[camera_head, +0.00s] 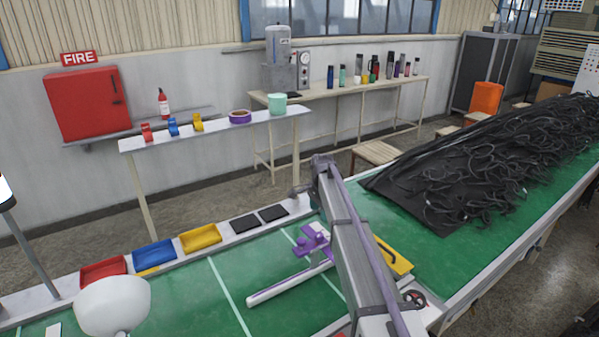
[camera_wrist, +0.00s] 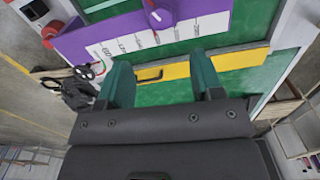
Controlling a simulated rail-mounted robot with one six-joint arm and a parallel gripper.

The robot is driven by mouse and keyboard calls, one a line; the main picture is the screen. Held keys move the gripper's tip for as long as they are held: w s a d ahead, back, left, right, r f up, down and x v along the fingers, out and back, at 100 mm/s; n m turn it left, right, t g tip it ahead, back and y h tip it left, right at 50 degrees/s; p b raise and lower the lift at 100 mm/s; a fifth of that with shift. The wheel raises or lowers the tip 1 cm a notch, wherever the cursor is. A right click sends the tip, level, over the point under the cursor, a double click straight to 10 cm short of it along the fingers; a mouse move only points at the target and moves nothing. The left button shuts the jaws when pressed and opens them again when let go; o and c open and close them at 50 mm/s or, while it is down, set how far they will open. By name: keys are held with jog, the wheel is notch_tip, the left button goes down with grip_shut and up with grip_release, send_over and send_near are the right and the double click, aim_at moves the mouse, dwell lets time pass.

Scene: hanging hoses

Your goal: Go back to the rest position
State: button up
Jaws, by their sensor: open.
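My gripper (camera_wrist: 160,72) shows in the wrist view with its two green fingers apart and nothing between them. Beyond the fingers are a yellow strip (camera_wrist: 238,60) with a dark handle and a purple panel (camera_wrist: 120,38) with markings. I cannot tell whether the fingers touch either one. In the head view my arm crosses the green table, and I cannot make out the gripper there. A large pile of black hoses (camera_head: 500,160) lies on the right part of the table, apart from my arm.
A yellow plate (camera_head: 395,262) lies right beside my arm. A purple-and-white bar (camera_head: 290,284) lies left of it. Red (camera_head: 103,270), blue (camera_head: 154,253) and yellow (camera_head: 200,237) trays line the back edge. Green table surface is clear left of the bar.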

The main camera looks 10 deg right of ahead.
jog(key=s+n, duration=1.3)
jog(key=s, duration=2.6)
jog(key=shift+d+f+n+b, duration=0.15)
jog(key=shift+f+n+b, duration=0.15)
jog(key=shift+s, duration=0.1)
